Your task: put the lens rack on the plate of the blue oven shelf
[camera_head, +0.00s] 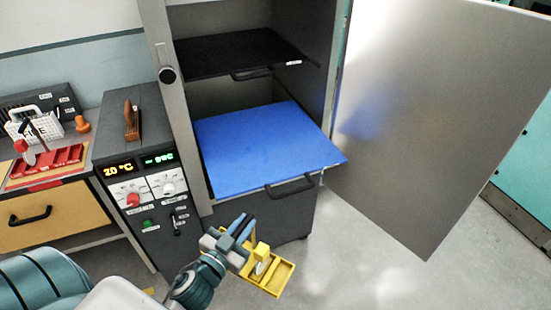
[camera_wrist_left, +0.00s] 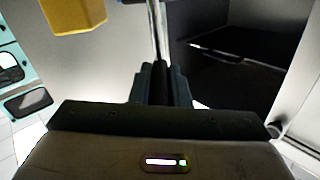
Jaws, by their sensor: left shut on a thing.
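The lens rack (camera_head: 282,279) is a yellow tray-like piece with a small pale part standing in it. My left gripper (camera_head: 244,228) is shut on it, and the rack hangs in front of the oven, below the blue shelf's front edge. A yellow part, likely of the rack (camera_wrist_left: 75,14), shows at the top left of the left wrist view, above the gripper's dark fingers (camera_wrist_left: 160,82). The exact grip point is hidden. The blue oven shelf (camera_head: 265,150) is pulled forward, with a bare blue plate and a dark front handle. My right gripper is out of view.
The grey oven door (camera_head: 430,120) stands open on the right. A black shelf (camera_head: 235,50) lies above the blue one. The control panel (camera_head: 147,190) and a bench with a red rack (camera_head: 47,162) stand on the left.

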